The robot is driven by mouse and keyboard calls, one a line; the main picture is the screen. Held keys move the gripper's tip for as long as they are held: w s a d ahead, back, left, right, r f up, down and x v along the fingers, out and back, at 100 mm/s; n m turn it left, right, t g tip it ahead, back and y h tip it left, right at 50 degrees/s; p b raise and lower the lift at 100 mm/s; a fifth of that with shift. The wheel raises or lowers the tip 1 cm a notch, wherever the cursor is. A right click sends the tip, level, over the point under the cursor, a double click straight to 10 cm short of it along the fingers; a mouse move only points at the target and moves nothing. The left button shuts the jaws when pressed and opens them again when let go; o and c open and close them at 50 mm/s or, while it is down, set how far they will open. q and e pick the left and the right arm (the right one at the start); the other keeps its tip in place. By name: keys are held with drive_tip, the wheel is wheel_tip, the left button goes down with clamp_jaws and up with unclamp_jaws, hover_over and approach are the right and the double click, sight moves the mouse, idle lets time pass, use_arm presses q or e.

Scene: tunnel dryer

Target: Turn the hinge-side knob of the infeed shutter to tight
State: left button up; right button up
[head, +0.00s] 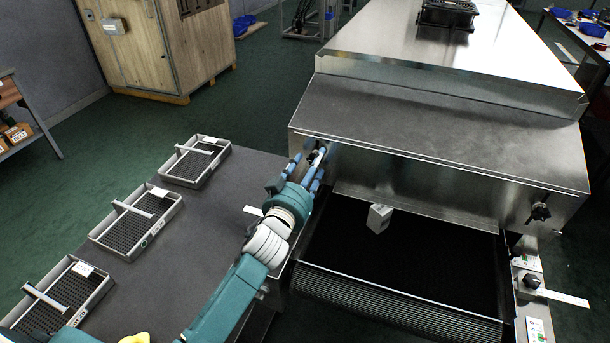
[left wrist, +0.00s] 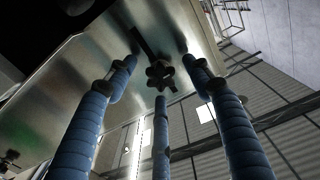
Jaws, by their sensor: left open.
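The infeed shutter (head: 440,160) is the metal hood front above the dark belt. A dark lobed knob (left wrist: 160,74) shows in the left wrist view, on the metal face ahead of my fingers. My left gripper (head: 314,160) is at the shutter's left end in the head view and mostly covers that knob there. Its blue fingers are open and spread around the knob in the left wrist view; I cannot tell whether they touch it. Another dark knob (head: 540,211) sits at the shutter's right end. Which knob is hinge-side is not clear. My right gripper is not in view.
A dark belt (head: 400,260) runs under the shutter, with a small light-grey block (head: 379,218) over it. A grey table (head: 190,240) on the left holds mesh trays (head: 196,161). A small control knob (head: 531,281) is beside the belt on the right.

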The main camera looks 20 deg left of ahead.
use_arm(q)
drive_tip(key=s, duration=1.1)
drive_tip(key=shift+s+a, duration=0.2)
